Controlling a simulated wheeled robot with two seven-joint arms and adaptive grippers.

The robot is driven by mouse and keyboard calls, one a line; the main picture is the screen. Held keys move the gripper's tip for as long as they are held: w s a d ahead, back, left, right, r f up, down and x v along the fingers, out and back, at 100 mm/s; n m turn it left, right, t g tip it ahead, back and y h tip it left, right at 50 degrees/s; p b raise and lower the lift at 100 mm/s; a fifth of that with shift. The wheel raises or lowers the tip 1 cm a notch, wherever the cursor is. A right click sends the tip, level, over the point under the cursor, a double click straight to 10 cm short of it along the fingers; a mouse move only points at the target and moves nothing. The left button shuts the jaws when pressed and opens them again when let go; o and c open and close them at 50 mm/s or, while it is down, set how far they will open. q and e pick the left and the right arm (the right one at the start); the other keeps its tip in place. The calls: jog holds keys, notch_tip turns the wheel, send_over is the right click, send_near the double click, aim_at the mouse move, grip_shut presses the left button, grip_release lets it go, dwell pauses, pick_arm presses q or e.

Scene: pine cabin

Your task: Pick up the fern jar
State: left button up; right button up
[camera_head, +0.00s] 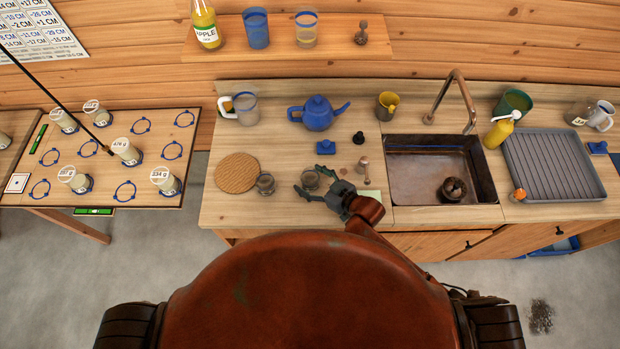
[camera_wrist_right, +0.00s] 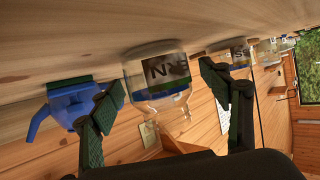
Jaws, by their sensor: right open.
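The fern jar (camera_head: 310,179) is a small clear glass jar standing on the wooden counter (camera_head: 230,215) near its front edge. In the right wrist view the jar (camera_wrist_right: 156,82) appears upside down, with a dark label of which the letters "RN" can be read. My right gripper (camera_head: 314,183) is open, its fingers either side of the jar in the head view. In the right wrist view the gripper (camera_wrist_right: 162,95) has the jar between and just beyond its fingertips, with no clear contact. My left gripper is not in view.
A second glass jar (camera_head: 265,184) stands left of the fern jar, also visible in the wrist view (camera_wrist_right: 232,52). A round woven mat (camera_head: 236,172) lies further left. The blue teapot (camera_head: 318,113) stands behind. A pepper-mill-like item (camera_head: 363,166) and the sink (camera_head: 430,170) are right.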

jog(key=shift+c, duration=0.3)
jog(key=c, duration=0.6)
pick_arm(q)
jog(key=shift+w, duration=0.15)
pick_arm(e)
jog(key=c, duration=0.7)
